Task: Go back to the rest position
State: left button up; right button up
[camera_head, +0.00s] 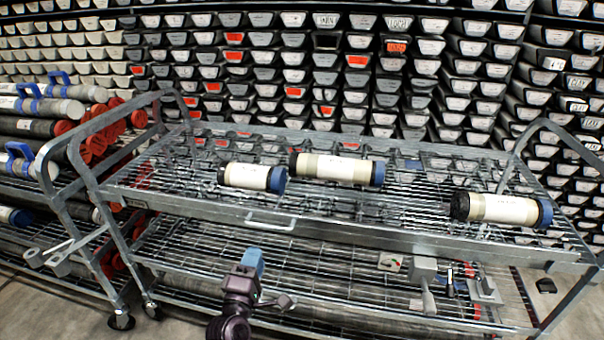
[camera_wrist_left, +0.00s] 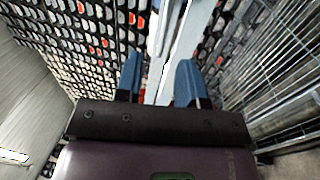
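My left gripper (camera_head: 252,262) is in front of the cart's near side at the lower middle of the head view, with blue fingertips pointing up. In the left wrist view its two blue fingers (camera_wrist_left: 158,78) stand apart with nothing held between them. Three core liners lie on the cart's upper wire shelf, clear of the gripper: a left one (camera_head: 250,176), a middle one (camera_head: 338,168) and a right one (camera_head: 502,209). Each has a pale label; blue ends show on all three. My right gripper is in neither view.
The metal cart (camera_head: 330,235) fills the front, with a handle (camera_head: 270,222) on its near side. Its lower shelf carries small metal parts (camera_head: 424,270). A second rack (camera_head: 60,165) of tubes stands left. Shelves of labelled core boxes (camera_head: 300,65) line the back.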

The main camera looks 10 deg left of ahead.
pick_arm(q)
jog(key=s+a+f+m+g, duration=0.2)
jog(key=s+m, duration=0.4)
jog(key=s, duration=0.3)
jog(key=s+a+f+m+g, duration=0.2)
jog(key=s+f+m+g, duration=0.2)
jog(key=s, duration=0.5)
jog(key=s+a+f+m+g, duration=0.3)
jog(key=s+f+m, duration=0.2)
jog(key=s+m, duration=0.3)
jog(key=shift+s+m+y+p, duration=0.3)
jog(key=shift+s+m+y, duration=0.1)
jog(key=shift+s, duration=0.3)
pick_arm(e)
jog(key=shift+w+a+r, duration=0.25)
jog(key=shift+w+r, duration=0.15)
pick_arm(q)
jog(key=shift+d, duration=0.1)
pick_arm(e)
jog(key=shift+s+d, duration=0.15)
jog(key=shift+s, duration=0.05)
